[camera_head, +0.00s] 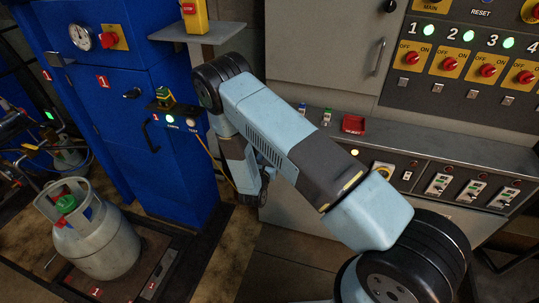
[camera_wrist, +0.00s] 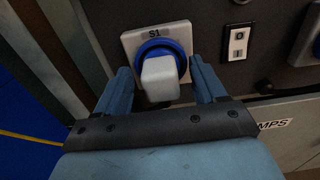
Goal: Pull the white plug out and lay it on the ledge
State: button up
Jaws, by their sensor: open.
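The white plug (camera_wrist: 160,78) sits in a round blue socket (camera_wrist: 181,53) on a pale plate marked S1 in the wrist view. My gripper (camera_wrist: 160,66) is open, with one blue finger on each side of the plug. Gaps show between the fingers and the plug. In the head view my own arm hides the plug and its socket. The grey ledge (camera_head: 455,148) runs along the console in the head view, above the lower switch panel.
On the ledge stand small bottles (camera_head: 327,116) and a red tray (camera_head: 353,124). A white switch (camera_wrist: 237,43) is right of the socket. A blue cabinet (camera_head: 165,190) stands left of my arm. The ledge is bare right of the tray.

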jog(key=shift+c, duration=0.2)
dwell(0.6)
grip_shut()
dwell(0.5)
jog(key=shift+s, duration=0.1)
jog(key=shift+v, duration=2.85)
jog(key=shift+d, duration=0.1)
